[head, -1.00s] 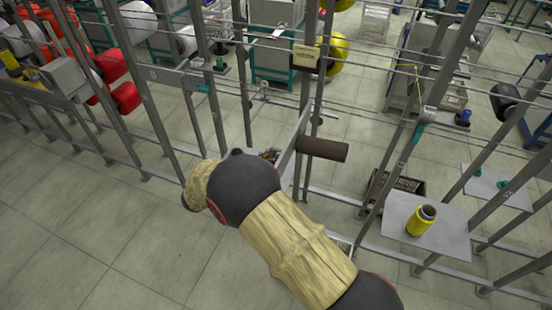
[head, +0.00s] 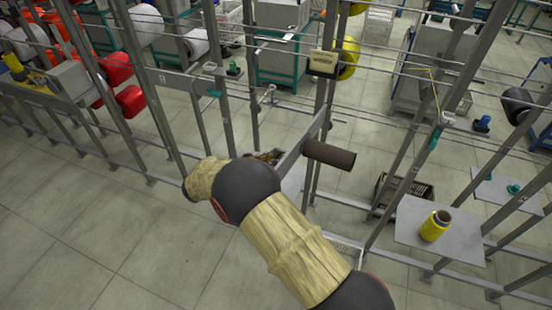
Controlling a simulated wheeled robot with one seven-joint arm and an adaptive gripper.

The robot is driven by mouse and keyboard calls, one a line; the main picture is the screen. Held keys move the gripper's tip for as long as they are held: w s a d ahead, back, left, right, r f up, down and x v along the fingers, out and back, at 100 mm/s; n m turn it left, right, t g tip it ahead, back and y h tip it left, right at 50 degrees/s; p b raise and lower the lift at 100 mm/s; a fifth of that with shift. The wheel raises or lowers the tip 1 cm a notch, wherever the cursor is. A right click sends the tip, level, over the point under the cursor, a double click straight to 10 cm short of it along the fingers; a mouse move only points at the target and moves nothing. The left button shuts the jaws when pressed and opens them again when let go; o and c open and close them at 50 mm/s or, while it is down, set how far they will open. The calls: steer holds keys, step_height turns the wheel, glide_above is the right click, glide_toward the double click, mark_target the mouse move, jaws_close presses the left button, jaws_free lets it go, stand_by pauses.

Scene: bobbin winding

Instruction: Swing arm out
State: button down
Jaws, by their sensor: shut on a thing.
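A flat grey swing arm (head: 303,141) slants beside an upright post of the creel frame, near the middle of the head view. A brown tube (head: 331,156) sticks out from it to the right. My arm reaches in from the lower right, and its wrist hides most of my gripper. What looks like a small part of my gripper (head: 266,157) shows just above the wrist, at the lower left end of the swing arm. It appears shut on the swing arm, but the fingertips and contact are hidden.
A yellow bobbin (head: 434,225) stands on a grey plate (head: 408,208) to the right. A dark crate (head: 402,189) sits on the floor behind the frame. Upright posts and thin rails surround the swing arm. The tiled floor (head: 90,225) at the lower left is clear.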

steer(key=shift+f, duration=0.1)
steer(key=c, duration=2.2)
jaws_free()
steer(key=shift+s, duration=0.1)
steer(key=shift+c, duration=0.2)
steer(key=shift+a, duration=0.15)
steer(key=v, duration=1.1)
steer(key=shift+s+a, duration=0.25)
steer(key=shift+a, duration=0.1)
